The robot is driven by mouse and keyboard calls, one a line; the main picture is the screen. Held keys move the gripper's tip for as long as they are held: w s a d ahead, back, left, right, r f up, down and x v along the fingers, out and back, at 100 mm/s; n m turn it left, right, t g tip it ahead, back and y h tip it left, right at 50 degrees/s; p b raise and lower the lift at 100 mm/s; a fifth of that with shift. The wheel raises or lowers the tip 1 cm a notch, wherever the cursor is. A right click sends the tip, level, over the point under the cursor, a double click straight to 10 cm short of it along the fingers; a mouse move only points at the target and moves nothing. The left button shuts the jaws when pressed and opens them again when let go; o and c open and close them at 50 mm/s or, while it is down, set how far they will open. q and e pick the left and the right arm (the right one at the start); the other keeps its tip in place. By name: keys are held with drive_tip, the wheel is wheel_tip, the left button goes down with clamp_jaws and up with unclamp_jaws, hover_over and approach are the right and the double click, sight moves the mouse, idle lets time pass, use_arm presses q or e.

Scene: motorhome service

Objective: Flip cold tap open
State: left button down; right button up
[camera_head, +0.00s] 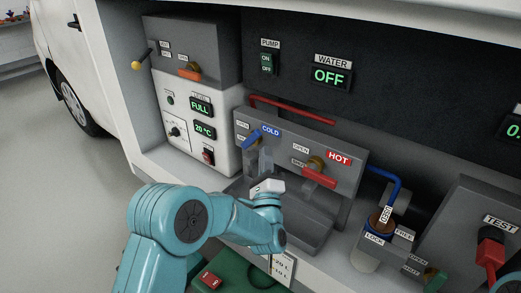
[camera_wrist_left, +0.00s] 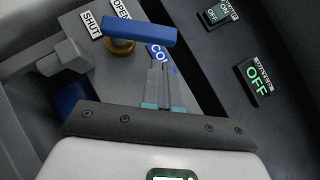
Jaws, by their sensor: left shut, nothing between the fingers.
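The cold tap's blue lever (camera_head: 251,138) sits on the grey tap panel beside the COLD label (camera_head: 270,131). In the head view it slants down to the left. In the left wrist view the blue lever (camera_wrist_left: 140,33) lies across a brass collar (camera_wrist_left: 118,46), near the OPEN and SHUT labels (camera_wrist_left: 92,24). My left gripper (camera_head: 259,156) is shut and empty, just below the lever. In the left wrist view its fingertips (camera_wrist_left: 158,68) lie over the COLD label, close to the lever; I cannot tell whether they touch. My right gripper is out of view.
The red hot tap lever (camera_head: 319,178) is to the right on the same panel, above a grey basin (camera_head: 312,229). A red pipe (camera_head: 291,109) runs along the panel's top. The WATER display (camera_head: 330,76) reads OFF. A blue hose (camera_head: 386,180) stands further right.

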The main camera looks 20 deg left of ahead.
sight(253, 138)
use_arm(q)
drive_tip(key=shift+w+a+r, duration=0.25)
drive_tip(key=shift+a+r, duration=0.45)
drive_tip(key=shift+a, duration=0.15)
drive_tip(key=shift+r+n+g+y+p, duration=0.25)
drive_tip(key=shift+n+g+y+p, duration=0.05)
drive_tip(key=shift+n, duration=0.1)
